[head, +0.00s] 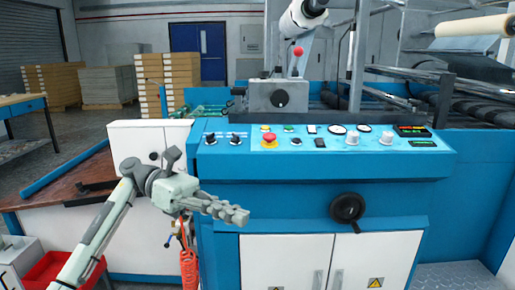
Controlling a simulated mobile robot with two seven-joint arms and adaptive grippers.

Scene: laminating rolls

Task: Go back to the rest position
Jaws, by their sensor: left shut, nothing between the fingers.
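My left arm comes in from the lower left. My left gripper (226,211) is shut and empty, with its fingers pointing right in front of the blue machine's left front side. It appears apart from the control panel (330,140) above it. My right gripper is not in the head view.
The blue laminating machine (285,205) fills the middle and right, with a black handwheel (347,208) and white cabinet doors (375,260). A white box (135,135) stands behind my left arm. A red bin (55,270) is at the lower left. Stacked pallets stand farther back.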

